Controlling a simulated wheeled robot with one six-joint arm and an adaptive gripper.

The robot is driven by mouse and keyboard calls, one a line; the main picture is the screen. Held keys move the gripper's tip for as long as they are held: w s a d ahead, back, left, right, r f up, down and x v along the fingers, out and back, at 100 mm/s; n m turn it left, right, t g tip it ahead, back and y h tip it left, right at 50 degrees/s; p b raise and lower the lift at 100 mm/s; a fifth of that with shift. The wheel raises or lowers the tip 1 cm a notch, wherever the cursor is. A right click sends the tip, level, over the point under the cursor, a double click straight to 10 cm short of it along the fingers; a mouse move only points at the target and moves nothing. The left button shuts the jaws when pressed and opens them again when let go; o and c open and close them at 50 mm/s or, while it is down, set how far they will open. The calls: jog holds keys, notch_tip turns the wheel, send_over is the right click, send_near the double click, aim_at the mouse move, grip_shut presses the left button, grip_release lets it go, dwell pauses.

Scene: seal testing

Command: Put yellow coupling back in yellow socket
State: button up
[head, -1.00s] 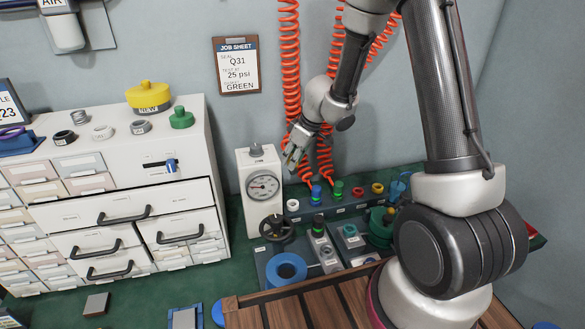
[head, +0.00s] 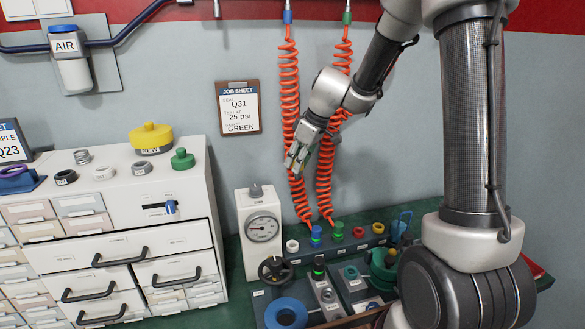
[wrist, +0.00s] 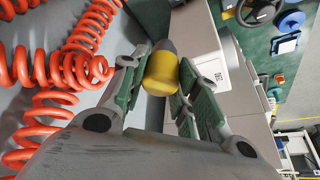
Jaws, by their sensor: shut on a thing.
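My gripper (head: 294,162) is raised in front of the wall, above the gauge box, beside the orange coiled hoses. In the wrist view its green-padded fingers are shut on the yellow coupling (wrist: 160,73), a yellow cylinder with a grey end. I cannot make out the coupling clearly in the head view. The yellow socket (head: 378,228) appears as a yellow ring towards the right end of the dark rack at the back of the bench, right of the red one. The coupling is well apart from it, up and to the left.
Orange coiled hoses (head: 289,110) hang to the rack's blue (head: 316,235) and green (head: 338,231) couplings, close beside my gripper. The gauge box (head: 262,228) with a black handwheel (head: 275,270) stands below. A white drawer cabinet (head: 190,205) fills the left. My arm partly blocks the right.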

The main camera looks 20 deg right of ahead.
jog(key=shift+d+f, duration=3.25)
jog(key=shift+d, duration=2.15)
jog(key=shift+d+f, duration=3.3)
jog(key=shift+d, duration=2.15)
jog(key=shift+d+f, duration=3.25)
jog(key=shift+d, duration=2.15)
jog(key=shift+s+f, duration=0.1)
jog(key=shift+f, duration=2.45)
jog(key=shift+f, duration=1.45)
jog(key=o, duration=1.1)
jog(key=shift+o, duration=0.2)
